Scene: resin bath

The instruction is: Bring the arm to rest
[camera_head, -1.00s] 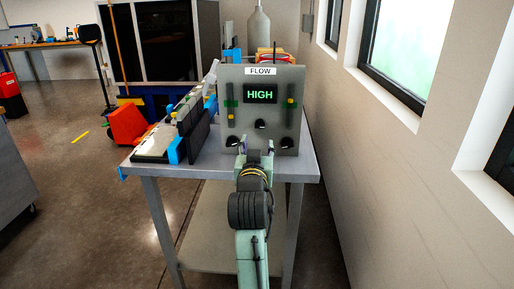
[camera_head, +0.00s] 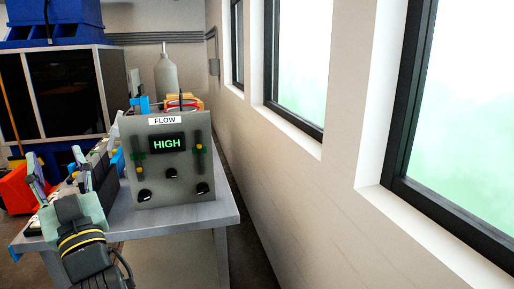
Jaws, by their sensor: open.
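My gripper (camera_head: 62,172) is at the lower left of the head view. Its two fingers point up and stand apart, with nothing visible between them. It is in front of the left part of the bench, to the left of the flow panel (camera_head: 188,184). The grey panel stands upright, with a "FLOW" label, a green "HIGH" display (camera_head: 167,143), two sliders and several black knobs. My gripper appears clear of the panel and partly hides the equipment behind it.
The metal bench (camera_head: 222,211) has bare top at its front right edge. A wall with windows (camera_head: 460,150) runs along the right. A grey bottle (camera_head: 167,76) stands behind the panel. A dark-fronted cabinet (camera_head: 65,92) and an orange-red object (camera_head: 14,190) are at the left.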

